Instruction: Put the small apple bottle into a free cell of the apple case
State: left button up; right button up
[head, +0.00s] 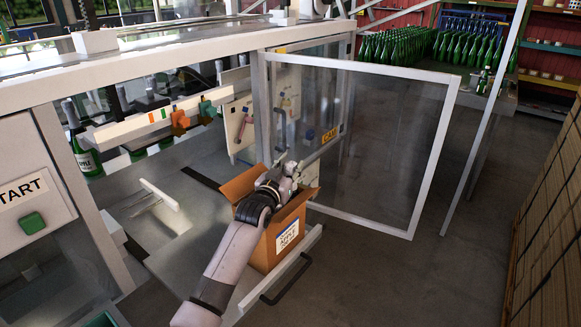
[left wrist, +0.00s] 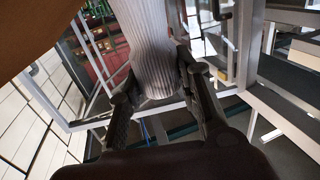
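The apple case (head: 262,247) is an open brown cardboard box with a white and blue label (head: 287,234), standing on a ledge in front of the machine. My left gripper (head: 284,176) is over its open top, the forearm crossing its left side. In the left wrist view, my left gripper (left wrist: 163,95) has its two fingers on either side of a pale silver, ribbed neck (left wrist: 157,45), seemingly the foil-covered neck of the small apple bottle; its body is hidden. The brown surface at the upper left there looks like the case (left wrist: 35,25). The case's cells are hidden. My right gripper is not in view.
A clear machine door (head: 385,140) in a pale frame stands open just behind and right of the case. A dark handle (head: 287,281) sits on the ledge's front. Many green bottles (head: 435,47) stand on a far table. The floor (head: 400,275) at right is clear.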

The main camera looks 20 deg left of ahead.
pick_arm(q)
jog(key=o, duration=0.5)
jog(key=shift+f, duration=0.2)
jog(key=shift+f, duration=0.15)
notch_tip(320, 180, up, 11)
jog(key=shift+f, duration=0.2)
dwell(0.7)
